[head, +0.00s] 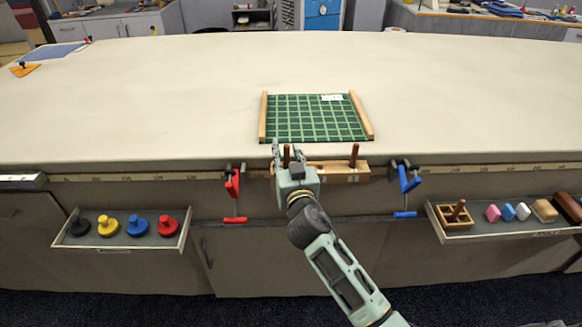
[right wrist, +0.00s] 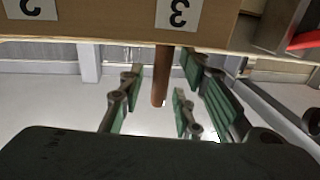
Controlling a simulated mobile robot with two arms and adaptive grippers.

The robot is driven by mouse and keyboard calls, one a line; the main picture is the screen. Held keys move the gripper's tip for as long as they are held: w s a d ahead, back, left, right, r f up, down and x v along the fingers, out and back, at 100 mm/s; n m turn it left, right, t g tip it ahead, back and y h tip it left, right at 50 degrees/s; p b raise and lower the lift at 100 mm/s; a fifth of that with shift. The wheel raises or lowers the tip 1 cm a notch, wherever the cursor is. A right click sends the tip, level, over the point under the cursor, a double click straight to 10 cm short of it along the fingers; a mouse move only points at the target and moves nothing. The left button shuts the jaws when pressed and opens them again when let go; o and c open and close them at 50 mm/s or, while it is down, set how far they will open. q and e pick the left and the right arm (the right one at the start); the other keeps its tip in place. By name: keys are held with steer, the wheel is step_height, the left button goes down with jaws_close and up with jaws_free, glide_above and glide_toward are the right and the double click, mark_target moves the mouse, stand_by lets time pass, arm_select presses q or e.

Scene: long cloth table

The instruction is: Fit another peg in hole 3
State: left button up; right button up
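The wooden hole block (head: 335,172) is at the front edge of the table. One brown peg (head: 354,155) stands upright near its right end. Another peg (head: 286,155) stands at its left end, partly hidden by my right gripper (head: 287,151). In the right wrist view, which is upside down, this peg (right wrist: 160,78) is in line with the label 3 on the block (right wrist: 110,22). The right gripper's fingers are on either side of it, with gaps, so the gripper is open around it. A further peg (head: 459,210) stands in a wooden holder (head: 444,214) in the right drawer. My left gripper is not in view.
A red clamp (head: 235,190) and a blue clamp (head: 405,188) flank the block. A green grid board (head: 315,118) lies behind it. The right drawer (head: 500,235) also holds small blocks; the left drawer (head: 118,242) holds coloured knobs. The tabletop is otherwise mostly clear.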

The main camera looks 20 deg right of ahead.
steer(key=s+a, duration=0.1)
steer(key=s, duration=1.1)
steer(key=shift+a, duration=0.25)
steer(key=shift+w, duration=0.1)
step_height(320, 180, down, 19)
steer(key=s+a+n+g+y, duration=0.1)
steer(key=s+n+g, duration=0.1)
steer(key=g, duration=0.2)
steer(key=s+f+g, duration=0.2)
steer(key=s+f, duration=0.2)
steer(key=f, duration=0.3)
steer(key=s+f+n+g+y, duration=0.1)
steer(key=s+f, duration=0.3)
steer(key=f, duration=0.4)
steer(key=s+f+g, duration=0.2)
steer(key=s+f, duration=0.2)
steer(key=f, duration=0.3)
steer(key=s+d+f+g, duration=0.2)
steer(key=s+f, duration=0.4)
steer(key=s, duration=0.5)
steer(key=s+d+f+g, duration=0.2)
steer(key=s+f, duration=0.5)
steer(key=s, duration=0.5)
steer(key=s+d+f+g, duration=0.2)
steer(key=s+f, duration=0.4)
steer(key=s, duration=0.5)
steer(key=shift+s+f+n+g, duration=0.3)
steer(key=shift+f+n+g, duration=0.1)
steer(key=shift+g, duration=0.5)
